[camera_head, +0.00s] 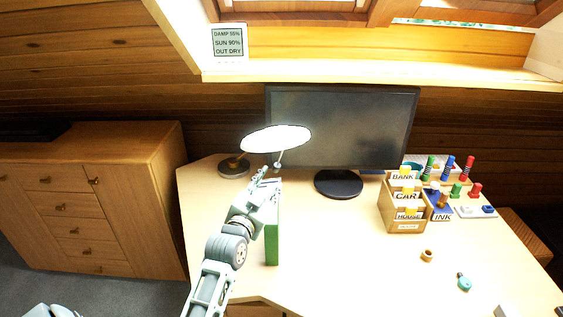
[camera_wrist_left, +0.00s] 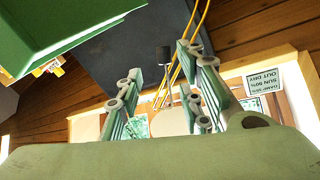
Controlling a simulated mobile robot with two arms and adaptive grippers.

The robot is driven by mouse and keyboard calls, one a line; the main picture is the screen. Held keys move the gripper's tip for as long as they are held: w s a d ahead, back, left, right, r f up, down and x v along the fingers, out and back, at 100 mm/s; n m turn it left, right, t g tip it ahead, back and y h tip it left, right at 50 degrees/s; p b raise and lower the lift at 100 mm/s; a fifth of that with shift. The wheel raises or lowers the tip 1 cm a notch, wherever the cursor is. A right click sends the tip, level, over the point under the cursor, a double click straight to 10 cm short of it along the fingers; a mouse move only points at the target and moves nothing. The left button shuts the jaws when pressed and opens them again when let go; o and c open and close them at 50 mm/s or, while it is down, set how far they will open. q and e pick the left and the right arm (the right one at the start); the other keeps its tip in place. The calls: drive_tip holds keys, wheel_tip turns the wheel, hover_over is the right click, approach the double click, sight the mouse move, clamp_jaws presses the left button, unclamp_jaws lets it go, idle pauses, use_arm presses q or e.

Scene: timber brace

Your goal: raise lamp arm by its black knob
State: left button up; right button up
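The desk lamp has a bright white shade (camera_head: 275,138) and a round base (camera_head: 233,168) at the desk's back left. In the left wrist view its thin brass arm rods (camera_wrist_left: 195,22) run up past a black knob (camera_wrist_left: 163,53) on a pale stem. My left gripper (camera_head: 269,178) is just below the shade in the head view. In the left wrist view the left gripper (camera_wrist_left: 159,64) is open, with the knob showing between its fingers and no visible contact. The knob cannot be made out in the head view.
A green upright block (camera_head: 272,238) stands beside my left gripper and shows close by in the left wrist view (camera_wrist_left: 60,30). A monitor (camera_head: 342,125) stands behind. A card box (camera_head: 405,205) and small pegs are at right. The desk's middle front is mostly clear.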

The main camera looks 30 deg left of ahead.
sight(276, 169)
use_arm(q)
drive_tip(key=shift+w+a+r, duration=0.15)
drive_tip(key=shift+w+a, duration=0.15)
drive_tip(key=shift+w, duration=0.25)
drive_tip(key=shift+w+a+r, duration=0.1)
drive_tip(key=shift+w+r, duration=0.05)
drive_tip(key=shift+w, duration=0.2)
drive_tip(key=p+x, duration=0.1)
drive_tip(key=x, duration=0.3)
drive_tip(key=shift+w+r, duration=0.1)
drive_tip(key=shift+w, duration=0.4)
drive_tip(key=shift+w+a, duration=0.15)
drive_tip(key=shift+w, duration=0.05)
drive_tip(key=c, duration=0.8)
clamp_jaws()
use_arm(e)
drive_tip(key=shift+s+d+r, duration=0.1)
drive_tip(key=shift+s+r, duration=0.1)
drive_tip(key=shift+s, duration=0.4)
drive_tip(key=shift+s+r, duration=0.2)
drive_tip(key=shift+s, duration=0.4)
drive_tip(key=shift+d, duration=0.1)
